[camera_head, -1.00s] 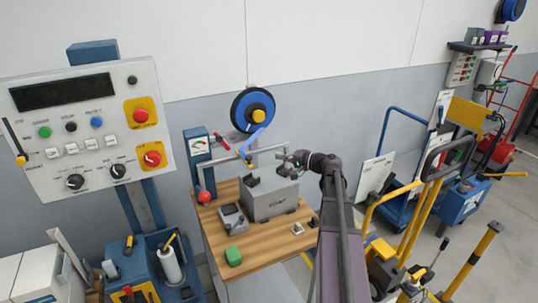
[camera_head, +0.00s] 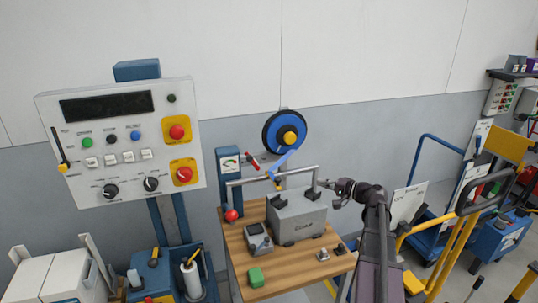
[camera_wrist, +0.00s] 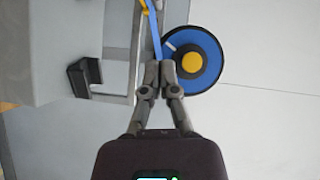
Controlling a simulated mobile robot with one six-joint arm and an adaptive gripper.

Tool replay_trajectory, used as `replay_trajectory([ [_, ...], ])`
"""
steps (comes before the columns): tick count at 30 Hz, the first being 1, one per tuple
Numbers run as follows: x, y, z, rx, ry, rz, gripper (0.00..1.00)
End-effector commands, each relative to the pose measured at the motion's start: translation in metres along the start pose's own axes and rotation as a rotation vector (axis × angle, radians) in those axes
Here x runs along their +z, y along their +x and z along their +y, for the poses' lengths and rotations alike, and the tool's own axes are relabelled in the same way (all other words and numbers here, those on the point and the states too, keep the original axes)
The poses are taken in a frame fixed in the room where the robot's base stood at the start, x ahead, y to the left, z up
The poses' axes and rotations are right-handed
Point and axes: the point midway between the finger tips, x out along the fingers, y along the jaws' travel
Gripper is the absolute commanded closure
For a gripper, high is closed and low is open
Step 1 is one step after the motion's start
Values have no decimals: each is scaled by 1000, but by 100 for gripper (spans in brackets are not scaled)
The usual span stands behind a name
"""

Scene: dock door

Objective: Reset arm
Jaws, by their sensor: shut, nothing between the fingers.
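My gripper (camera_head: 328,185) is at the right end of my arm's reach over the workbench, beside the upper right of the grey box (camera_head: 298,219). In the wrist view my gripper (camera_wrist: 160,68) has its two fingers drawn together with nothing held. Beyond the fingertips the wrist view shows the blue hose reel (camera_wrist: 192,61) with its yellow hub and a blue strap (camera_wrist: 154,25). The reel (camera_head: 284,133) hangs on the wall behind the bench in the head view.
A control panel (camera_head: 118,142) stands left. Yellow-railed carts (camera_head: 462,232) stand right. Wall space above is clear.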

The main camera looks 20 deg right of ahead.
Motion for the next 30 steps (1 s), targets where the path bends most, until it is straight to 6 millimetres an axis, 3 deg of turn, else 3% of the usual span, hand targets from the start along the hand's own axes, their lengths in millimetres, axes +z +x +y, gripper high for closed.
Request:
replay_trajectory([
  [5, 4, 3, 1, 8, -3, -7, 100],
  [11, 30, 22, 10, 78, -26, -65, 100],
  [21, 132, 72, 50, 368, -135, -289, 100],
  [30, 221, 89, 86, 660, -276, -486, 100],
])
